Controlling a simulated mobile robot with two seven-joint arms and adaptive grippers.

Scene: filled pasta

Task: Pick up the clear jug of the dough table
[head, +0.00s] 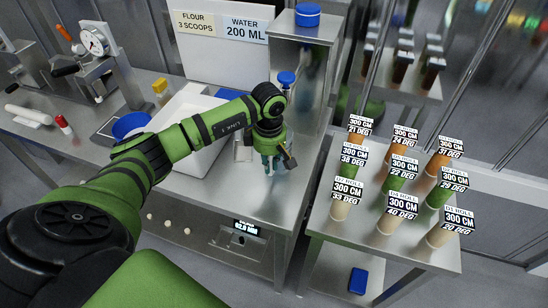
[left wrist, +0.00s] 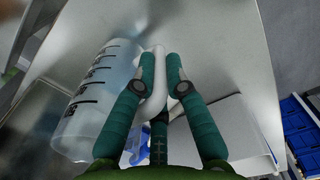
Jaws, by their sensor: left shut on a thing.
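The clear jug (left wrist: 92,105) shows in the left wrist view, left of the fingers, with dark measuring marks on its side. Its white handle (left wrist: 158,75) lies between the two green fingers of my left gripper (left wrist: 160,68), which is shut on it. In the head view my left gripper (head: 272,165) points down over the right part of the steel dough table (head: 255,190). The jug is mostly hidden by my arm and gripper there. I cannot tell whether its base touches the table. My right gripper is not in view.
A white tub (head: 195,150) and a blue bowl (head: 130,125) are left of the gripper. A steel shelf unit with a blue-lidded container (head: 307,14) stands behind. A side table (head: 390,245) at the right holds several labelled pasta rolls. A dial gauge stand (head: 95,42) is at the left.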

